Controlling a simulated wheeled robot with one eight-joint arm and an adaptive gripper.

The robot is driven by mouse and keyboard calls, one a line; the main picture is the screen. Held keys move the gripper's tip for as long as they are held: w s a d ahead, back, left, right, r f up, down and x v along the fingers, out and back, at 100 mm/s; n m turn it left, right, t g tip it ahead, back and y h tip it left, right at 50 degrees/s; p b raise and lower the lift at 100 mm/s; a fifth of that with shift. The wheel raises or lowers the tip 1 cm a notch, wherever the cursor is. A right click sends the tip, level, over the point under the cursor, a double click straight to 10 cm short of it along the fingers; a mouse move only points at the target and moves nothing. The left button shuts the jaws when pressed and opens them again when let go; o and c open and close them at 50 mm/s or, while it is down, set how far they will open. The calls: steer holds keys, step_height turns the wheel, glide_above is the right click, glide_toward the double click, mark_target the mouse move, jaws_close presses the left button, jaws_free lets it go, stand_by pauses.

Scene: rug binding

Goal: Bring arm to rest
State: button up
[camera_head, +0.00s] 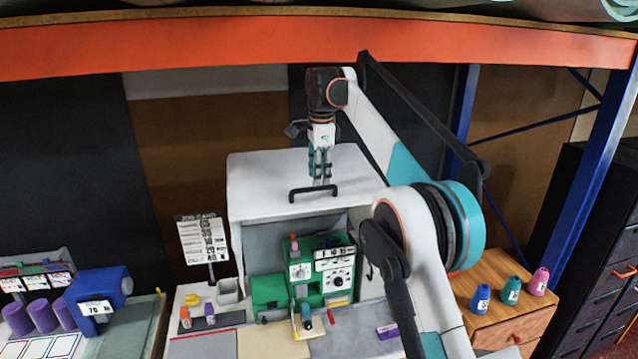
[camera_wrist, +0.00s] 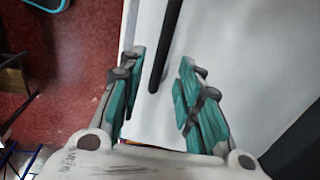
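My gripper (camera_head: 320,180) points down over the top of the white cabinet (camera_head: 260,185), close to a black bar handle (camera_head: 314,191) at its front edge. In the wrist view, my gripper (camera_wrist: 158,72) has its teal fingers wide apart with nothing held. The black handle (camera_wrist: 166,45) shows in the gap between them, with no visible contact; I cannot tell how far below the fingertips it lies. My arm reaches up from the lower right and bends down to the gripper.
A green machine (camera_head: 318,268) stands in the cabinet's open front. A job card (camera_head: 202,240) and a blue device (camera_head: 92,298) are at left. Several small cones, one blue (camera_head: 480,298), stand on a wooden cabinet (camera_head: 500,325) at right. An orange beam (camera_head: 200,48) crosses above.

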steer(key=shift+s+r, duration=0.1)
steer(key=shift+r, duration=0.6)
steer(key=shift+d, duration=0.1)
steer(key=s+d+f+n+t+b, duration=0.2)
steer(key=s+d+f+n+b, duration=0.3)
steer(key=s+d+b, duration=0.45)
steer(key=s+d+f+n+t+b, duration=0.1)
steer(key=s+d+f+n+b, duration=0.2)
steer(key=s+d+f+b, duration=0.65)
steer(key=s+d+f+n+t+b, duration=0.1)
steer(key=s+d+f+n+b, duration=0.1)
steer(key=s+f+b, duration=0.6)
steer(key=s+d+f+n+t+b, duration=0.1)
steer(key=s+f+n+b, duration=0.3)
steer(key=s+f, duration=1.6)
steer(key=f+b, duration=0.2)
steer(key=b, duration=0.1)
steer(key=shift+s+d+n+t+b, duration=0.15)
steer(key=shift+d+n+t+b, duration=0.2)
steer(key=shift+n+t, duration=0.05)
